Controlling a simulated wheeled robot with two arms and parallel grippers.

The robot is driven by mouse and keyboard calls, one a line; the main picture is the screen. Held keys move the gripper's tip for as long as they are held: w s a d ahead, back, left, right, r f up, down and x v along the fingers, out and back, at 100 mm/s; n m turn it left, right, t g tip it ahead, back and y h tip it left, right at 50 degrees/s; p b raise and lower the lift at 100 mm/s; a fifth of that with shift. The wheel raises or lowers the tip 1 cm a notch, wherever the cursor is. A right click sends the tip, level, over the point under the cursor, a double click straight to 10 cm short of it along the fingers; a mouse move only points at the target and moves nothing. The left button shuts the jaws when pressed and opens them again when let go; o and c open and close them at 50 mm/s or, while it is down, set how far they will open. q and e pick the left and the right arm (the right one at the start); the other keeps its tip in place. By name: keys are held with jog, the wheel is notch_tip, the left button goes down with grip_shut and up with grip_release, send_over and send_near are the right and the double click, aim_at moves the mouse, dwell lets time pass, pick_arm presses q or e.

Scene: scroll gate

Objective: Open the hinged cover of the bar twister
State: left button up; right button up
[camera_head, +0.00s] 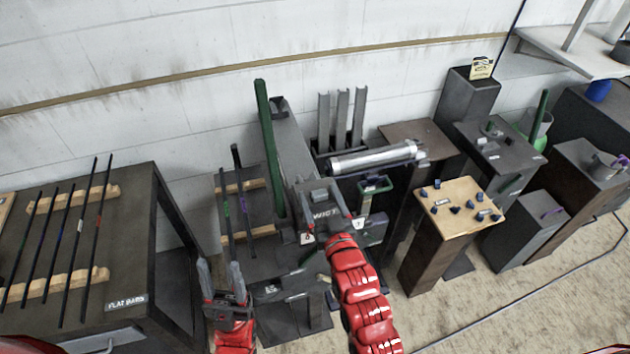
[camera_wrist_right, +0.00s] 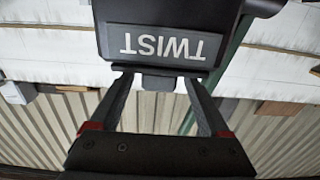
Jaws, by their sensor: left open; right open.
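The bar twister (camera_head: 292,150) is a long dark grey machine beside a long green bar (camera_head: 268,140). Its near end has a boxy grey part with a TWIST label, likely the hinged cover (camera_head: 318,190); this part seems down. In the right wrist view the label (camera_wrist_right: 163,45) appears upside down, with a small dark tab (camera_wrist_right: 158,81) below it. My right gripper (camera_head: 324,217) is open at this part, its fingers on either side of the tab; I cannot tell whether they touch it. My left gripper (camera_head: 222,278) is open and empty, lower left of the twister.
A dark table (camera_head: 130,215) labelled FLAT BARS stands at left with several bars on wooden rests. A smaller rack (camera_head: 241,238) holds bars beside the twister. A silver cylinder (camera_head: 373,159) lies to the right. A wooden-topped stand (camera_head: 458,207) with small dark pieces stands further right.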

aim_at(318, 191)
jog(key=shift+p+x, duration=0.65)
jog(key=shift+x, duration=1.4)
jog(key=shift+d, duration=0.1)
grip_shut()
